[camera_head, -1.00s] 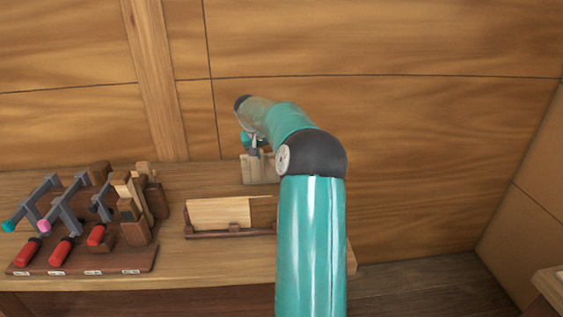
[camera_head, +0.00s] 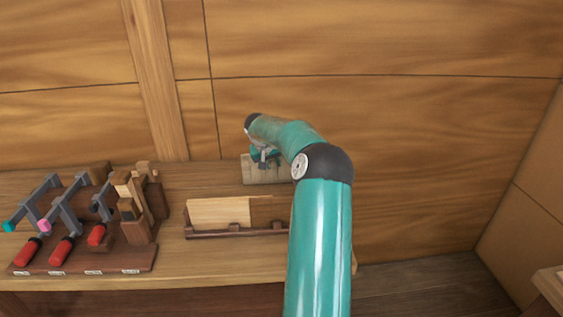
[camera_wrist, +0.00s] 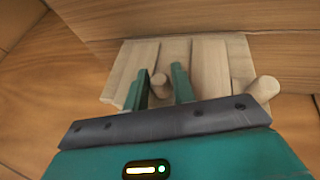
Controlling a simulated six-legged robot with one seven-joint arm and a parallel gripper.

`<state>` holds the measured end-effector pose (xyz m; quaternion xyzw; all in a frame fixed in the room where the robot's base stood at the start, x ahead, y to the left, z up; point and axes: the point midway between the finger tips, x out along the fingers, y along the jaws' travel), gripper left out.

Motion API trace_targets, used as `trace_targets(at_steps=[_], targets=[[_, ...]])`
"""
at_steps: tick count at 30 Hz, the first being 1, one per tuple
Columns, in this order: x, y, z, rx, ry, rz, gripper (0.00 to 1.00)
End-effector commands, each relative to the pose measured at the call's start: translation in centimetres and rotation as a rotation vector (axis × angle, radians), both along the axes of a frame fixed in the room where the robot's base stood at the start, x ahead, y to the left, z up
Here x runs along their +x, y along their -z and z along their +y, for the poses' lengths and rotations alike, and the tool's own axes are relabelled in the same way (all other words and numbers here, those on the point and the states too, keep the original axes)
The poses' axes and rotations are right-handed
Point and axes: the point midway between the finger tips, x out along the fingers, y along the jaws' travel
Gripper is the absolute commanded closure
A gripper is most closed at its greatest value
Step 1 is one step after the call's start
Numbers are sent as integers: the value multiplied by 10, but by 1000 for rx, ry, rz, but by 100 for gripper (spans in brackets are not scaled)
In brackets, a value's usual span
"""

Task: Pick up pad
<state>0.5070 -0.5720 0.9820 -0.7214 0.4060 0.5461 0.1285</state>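My gripper (camera_wrist: 162,84) is open in the wrist view, its two teal fingers apart over a pale wooden rack (camera_wrist: 120,72). The rack holds several flat pale slats (camera_wrist: 209,68), which may be pads; I cannot tell which one is the pad. A short round peg (camera_wrist: 160,86) shows between the fingers, and I cannot tell whether they touch it. Another round peg (camera_wrist: 264,88) stands to the right. In the head view my gripper (camera_head: 265,162) is small, in front of the rack (camera_head: 256,175) by the wall, and my arm hides part of the rack.
A dark tray (camera_head: 235,233) with a light board (camera_head: 218,212) lies on the bench in front of the rack. At left, a dark base (camera_head: 110,262) holds clamps with red handles (camera_head: 62,251) and wooden blocks (camera_head: 137,229). The planked wall (camera_head: 430,130) rises close behind.

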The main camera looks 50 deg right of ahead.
Motion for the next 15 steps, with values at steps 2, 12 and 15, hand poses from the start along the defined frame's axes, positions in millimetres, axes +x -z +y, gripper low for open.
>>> trace_targets(at_steps=[2,12,15], targets=[[0,0,0,0,0,0,91],[0,-1,0,0,0,0,100],[0,-3,1,-1,-1,0,100]])
